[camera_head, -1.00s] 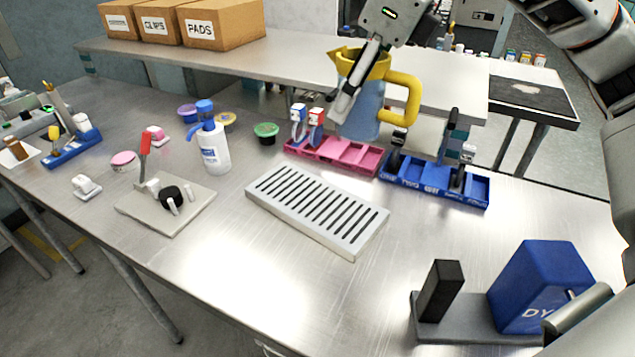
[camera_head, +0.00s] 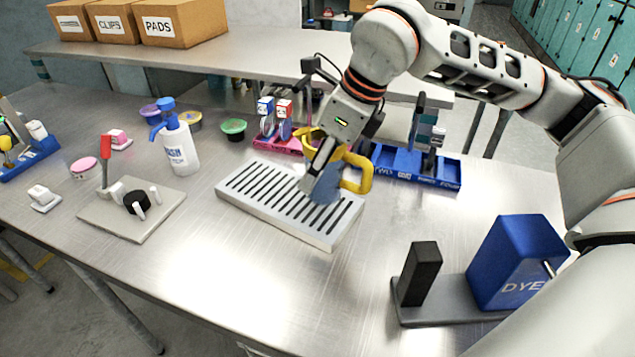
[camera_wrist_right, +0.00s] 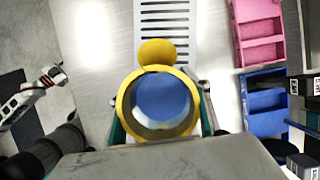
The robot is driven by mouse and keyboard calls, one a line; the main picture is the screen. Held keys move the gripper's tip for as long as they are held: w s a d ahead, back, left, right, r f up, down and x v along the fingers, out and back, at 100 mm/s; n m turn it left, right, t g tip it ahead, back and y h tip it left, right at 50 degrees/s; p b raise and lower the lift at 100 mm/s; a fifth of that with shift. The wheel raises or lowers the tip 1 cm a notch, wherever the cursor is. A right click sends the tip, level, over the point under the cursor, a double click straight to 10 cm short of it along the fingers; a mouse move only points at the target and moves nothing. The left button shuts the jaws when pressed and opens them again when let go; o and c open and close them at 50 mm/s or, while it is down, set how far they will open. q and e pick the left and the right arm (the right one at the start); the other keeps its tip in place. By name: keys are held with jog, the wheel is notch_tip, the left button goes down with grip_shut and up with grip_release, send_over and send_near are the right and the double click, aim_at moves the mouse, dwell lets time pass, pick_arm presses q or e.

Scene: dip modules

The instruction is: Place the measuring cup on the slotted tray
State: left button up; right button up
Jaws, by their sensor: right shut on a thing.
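The measuring cup (camera_head: 326,187) has a bluish body, a yellow rim with a spout and a yellow handle. My right gripper (camera_head: 317,176) is shut on it, with a finger across its near side in the head view. The cup is over the right part of the slotted tray (camera_head: 240,200), a pale plate with dark slots. I cannot tell whether its base touches the tray. In the right wrist view, the open cup (camera_wrist_right: 160,104) covers part of the slotted tray (camera_wrist_right: 168,28). What looks like my left gripper (camera_wrist_right: 52,78) shows at that view's left; its jaws are unclear.
Behind the tray are a pink rack (camera_head: 268,141) and a blue rack (camera_head: 415,177). A white bottle (camera_head: 181,150) and a plate with a black knob (camera_head: 133,225) stand left. A blue DYE box (camera_head: 515,262) stands front right. The table front of the tray is clear.

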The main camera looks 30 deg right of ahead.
aim_at(318, 184)
jog(key=shift+f, duration=1.9)
jog(key=o, duration=1.1)
jog(key=shift+f, duration=0.15)
jog(key=shift+o, duration=0.2)
jog(key=shift+r, duration=0.35)
jog(key=v, duration=1.1)
jog(key=shift+s+d+r+p, duration=0.15)
jog(key=shift+s+r+p, duration=0.1)
jog(key=shift+p, duration=0.1)
